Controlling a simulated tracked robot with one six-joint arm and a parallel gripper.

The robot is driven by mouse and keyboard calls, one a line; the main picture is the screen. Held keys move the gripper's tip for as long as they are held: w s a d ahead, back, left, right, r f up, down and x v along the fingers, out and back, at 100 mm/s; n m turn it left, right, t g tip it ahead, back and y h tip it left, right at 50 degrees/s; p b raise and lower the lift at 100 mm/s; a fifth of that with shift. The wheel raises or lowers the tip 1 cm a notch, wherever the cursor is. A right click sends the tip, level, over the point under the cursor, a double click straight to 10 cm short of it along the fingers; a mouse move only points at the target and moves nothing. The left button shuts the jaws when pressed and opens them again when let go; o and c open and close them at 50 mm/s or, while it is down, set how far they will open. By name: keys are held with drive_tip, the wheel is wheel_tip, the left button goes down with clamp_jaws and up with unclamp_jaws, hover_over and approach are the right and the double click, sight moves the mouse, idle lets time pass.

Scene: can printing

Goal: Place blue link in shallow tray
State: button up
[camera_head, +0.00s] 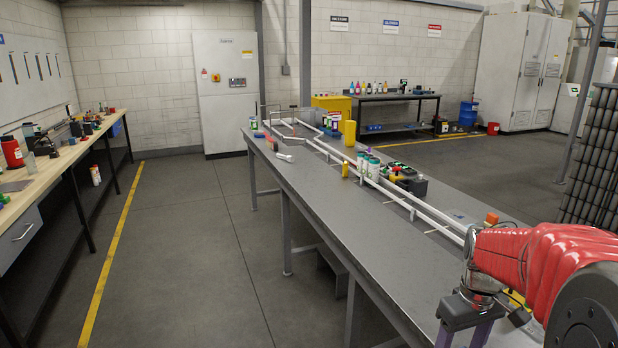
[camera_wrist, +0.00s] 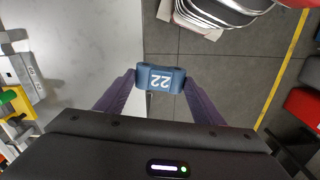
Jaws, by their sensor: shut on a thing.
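The blue link (camera_wrist: 160,69), with a white "22" on its face, is held between the two purple fingers of my gripper (camera_wrist: 160,80) in the wrist view. It is over the edge of the grey table, with table on the left and dark floor on the right. In the head view my gripper (camera_head: 463,337) is at the lower right, fingers down over the near end of the table; the link is not visible there. I cannot make out a shallow tray for certain in either view.
The long grey table (camera_head: 330,226) carries a white rail conveyor (camera_head: 409,200), several white-and-green cans, a yellow bottle (camera_head: 345,169) and a dark device (camera_head: 408,182). Its near left surface is clear. A wooden workbench (camera_head: 45,170) stands at the left, with open floor between.

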drive_tip(key=w+a+f+m, duration=0.1)
drive_tip(key=w+a+f, duration=0.3)
drive_tip(key=w+a, duration=0.1)
drive_tip(key=w+a+f+m, duration=0.1)
drive_tip(key=w+a+f, duration=0.3)
drive_tip(key=w, duration=0.4)
drive_tip(key=shift+w+a, duration=0.15)
drive_tip(key=shift+a, duration=0.4)
drive_tip(key=shift+a, duration=0.15)
